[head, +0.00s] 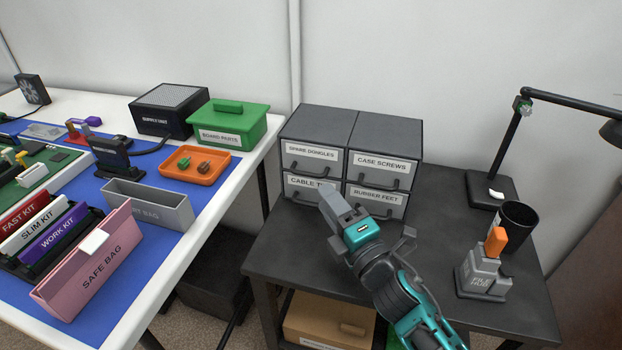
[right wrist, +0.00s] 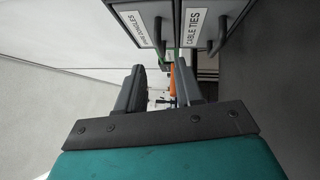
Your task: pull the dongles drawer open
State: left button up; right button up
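The spare dongles drawer (head: 311,158) is the top left one in a dark grey four-drawer cabinet (head: 384,133). It looks closed, and its dark bar handle shows below the white label. In the right wrist view its label (right wrist: 140,22) is at the top, with the handle (right wrist: 160,35) beside it. My right gripper (head: 367,211) is in front of the lower drawers, below the dongles handle and apart from it. Its fingers (right wrist: 158,88) are spread with nothing between them. It partly hides the cable ties drawer (head: 306,186). My left gripper is not in view.
The case screws drawer (head: 381,166) and rubber feet drawer (head: 376,199) look closed. The cabinet stands on a dark table (head: 450,225). A grey stand with an orange piece (head: 484,272), a black cup (head: 517,226) and a lamp (head: 493,190) stand to the right.

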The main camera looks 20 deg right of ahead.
aim_at(318, 145)
jog(key=f+x, duration=0.1)
jog(key=x, duration=0.6)
jog(key=shift+r, duration=0.5)
jog(key=shift+w, duration=0.15)
grip_shut()
